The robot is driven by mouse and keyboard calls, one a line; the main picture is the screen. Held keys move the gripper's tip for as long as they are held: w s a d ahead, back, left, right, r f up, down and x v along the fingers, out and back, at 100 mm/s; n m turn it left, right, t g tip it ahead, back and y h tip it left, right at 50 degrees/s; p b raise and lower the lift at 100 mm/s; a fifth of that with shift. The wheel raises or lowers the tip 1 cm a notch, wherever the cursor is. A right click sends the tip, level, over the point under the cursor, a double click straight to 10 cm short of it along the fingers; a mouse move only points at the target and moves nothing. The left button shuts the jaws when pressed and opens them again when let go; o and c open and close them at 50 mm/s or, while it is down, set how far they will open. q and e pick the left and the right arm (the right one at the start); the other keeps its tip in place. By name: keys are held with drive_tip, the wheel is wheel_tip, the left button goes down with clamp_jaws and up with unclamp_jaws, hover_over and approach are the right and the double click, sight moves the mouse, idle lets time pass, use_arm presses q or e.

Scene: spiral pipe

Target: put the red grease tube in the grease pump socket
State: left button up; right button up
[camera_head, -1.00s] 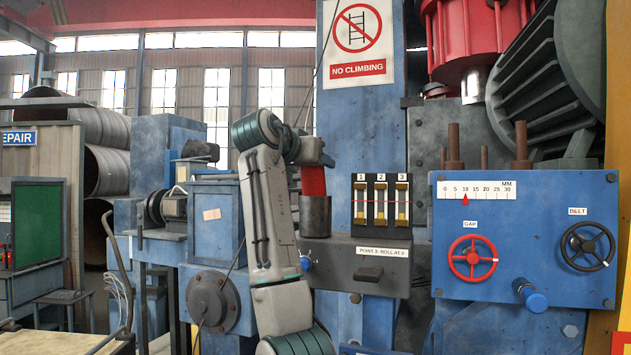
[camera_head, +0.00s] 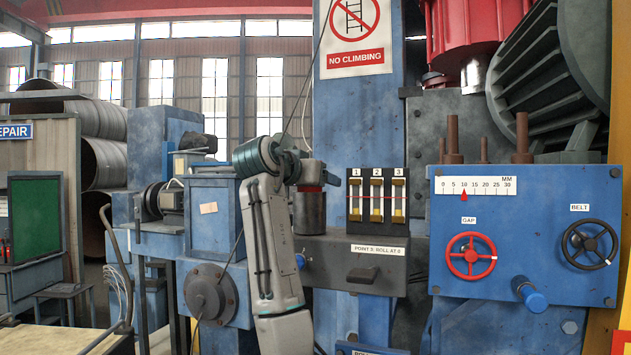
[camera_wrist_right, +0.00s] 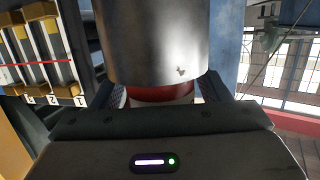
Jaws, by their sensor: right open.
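The grease pump socket (camera_head: 310,213) is a dark metal cylinder standing upright on the grey ledge, in the middle of the head view. It fills the top of the right wrist view (camera_wrist_right: 152,40), which appears upside down. The red grease tube (camera_wrist_right: 160,93) shows there as a short red band with a paler part, right against the socket's rim. The rest of the tube is hidden, apparently inside the socket. My right gripper (camera_wrist_right: 163,98) is open, with one finger on each side of the red band. In the head view, my right gripper (camera_head: 318,174) sits just above the socket. My left gripper is not in view.
Three gauges (camera_head: 377,196) with yellow markers stand right of the socket. A blue panel (camera_head: 525,240) with a red handwheel (camera_head: 471,256) and a black handwheel (camera_head: 590,245) is further right. A blue box (camera_head: 214,215) stands to the left, behind my arm.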

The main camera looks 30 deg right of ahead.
drive_tip(key=b+v, duration=0.5)
drive_tip(key=v, duration=0.7)
drive_tip(key=shift+s+a+r, duration=0.2)
drive_tip(key=shift+a, duration=0.1)
drive_tip(key=shift+w, duration=0.1)
